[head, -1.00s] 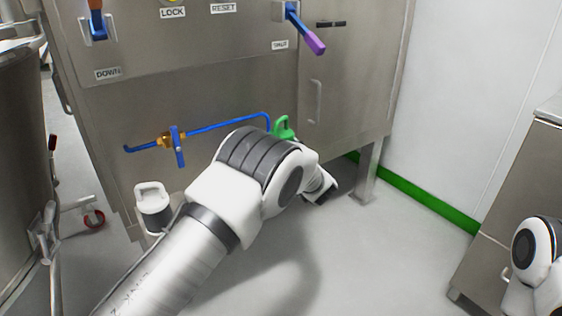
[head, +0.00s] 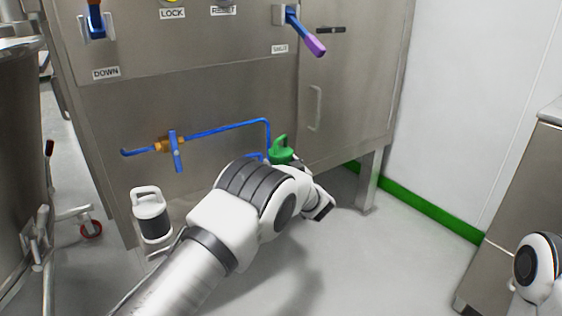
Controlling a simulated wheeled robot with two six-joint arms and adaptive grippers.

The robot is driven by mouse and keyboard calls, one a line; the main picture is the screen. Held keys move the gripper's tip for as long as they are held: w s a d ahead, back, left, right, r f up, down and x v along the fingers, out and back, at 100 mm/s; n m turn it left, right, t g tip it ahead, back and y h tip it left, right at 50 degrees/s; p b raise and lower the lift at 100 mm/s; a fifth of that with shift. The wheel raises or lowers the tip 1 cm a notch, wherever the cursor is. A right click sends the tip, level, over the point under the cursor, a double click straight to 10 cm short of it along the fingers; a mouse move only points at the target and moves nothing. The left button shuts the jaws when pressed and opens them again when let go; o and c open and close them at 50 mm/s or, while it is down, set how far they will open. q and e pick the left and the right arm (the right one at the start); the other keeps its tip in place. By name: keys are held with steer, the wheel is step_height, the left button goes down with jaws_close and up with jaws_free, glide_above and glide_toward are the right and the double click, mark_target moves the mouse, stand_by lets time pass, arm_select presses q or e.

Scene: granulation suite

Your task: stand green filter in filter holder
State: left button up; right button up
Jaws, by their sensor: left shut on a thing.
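The filter holder cannot be made out for sure; the area below the green filter is covered by my arm. My right gripper is out of view; only part of my right arm shows at the right edge.
A white canister with a dark band (head: 151,216) stands upright by the cabinet (head: 230,85). A blue pipe (head: 215,130) with a blue valve lever (head: 176,152) runs along the front. A steel vessel (head: 18,150) stands left. Clear floor (head: 380,265) lies right.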

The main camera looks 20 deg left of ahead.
arm_select(q)
steer(key=o, duration=1.2)
steer(key=shift+o, duration=0.2)
